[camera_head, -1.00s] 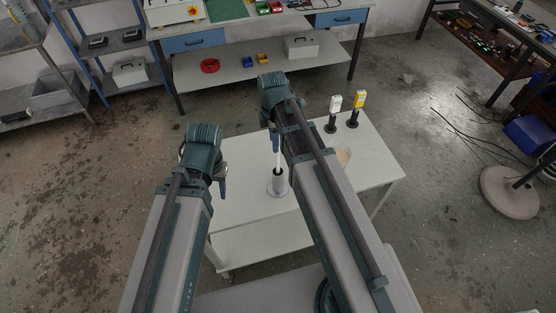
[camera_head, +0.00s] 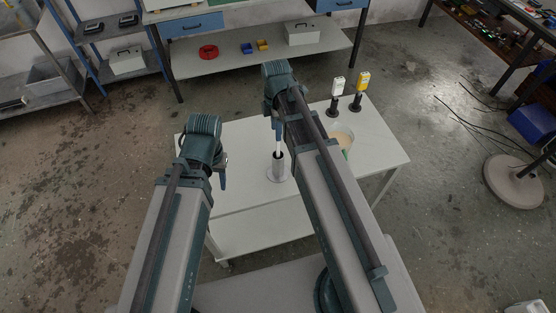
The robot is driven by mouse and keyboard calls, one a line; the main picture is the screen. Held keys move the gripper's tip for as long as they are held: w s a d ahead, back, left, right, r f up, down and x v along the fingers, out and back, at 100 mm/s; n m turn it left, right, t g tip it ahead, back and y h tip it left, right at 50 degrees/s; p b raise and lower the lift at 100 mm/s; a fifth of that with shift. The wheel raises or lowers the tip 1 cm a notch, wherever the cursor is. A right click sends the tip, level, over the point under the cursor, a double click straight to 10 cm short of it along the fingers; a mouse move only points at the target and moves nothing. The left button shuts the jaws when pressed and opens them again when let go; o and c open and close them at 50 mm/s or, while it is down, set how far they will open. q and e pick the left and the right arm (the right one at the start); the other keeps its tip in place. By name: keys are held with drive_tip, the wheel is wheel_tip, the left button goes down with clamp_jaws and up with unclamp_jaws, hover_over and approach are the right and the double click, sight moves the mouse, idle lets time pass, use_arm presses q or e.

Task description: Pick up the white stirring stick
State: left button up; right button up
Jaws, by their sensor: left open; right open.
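The white stirring stick (camera_head: 278,146) stands upright in a grey cylindrical holder (camera_head: 278,169) with a dark top, on the white table (camera_head: 240,197). Only a short length of the stick shows. My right gripper (camera_head: 277,122) is open, just above the stick's visible part. My arm partly hides it, and I cannot tell whether its fingers are around the stick. My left gripper (camera_head: 223,178) is open and empty, left of the holder.
A beaker (camera_head: 343,138) with tan contents stands partly behind my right arm. Two black-based devices, one white-topped (camera_head: 338,85) and one yellow-topped (camera_head: 362,82), stand at the table's back. The table is clear around the holder's left side.

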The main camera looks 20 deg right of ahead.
use_arm(q)
drive_tip(key=shift+f+b, duration=0.4)
drive_tip(key=shift+f, duration=0.5)
use_arm(e)
drive_tip(key=shift+f, duration=0.95)
drive_tip(key=b, duration=0.5)
hover_over(278, 153)
wheel_tip(278, 153, down, 5)
use_arm(q)
wheel_tip(278, 153, down, 5)
drive_tip(key=shift+f, duration=0.1)
use_arm(e)
drive_tip(key=shift+w, duration=0.25)
clamp_jaws()
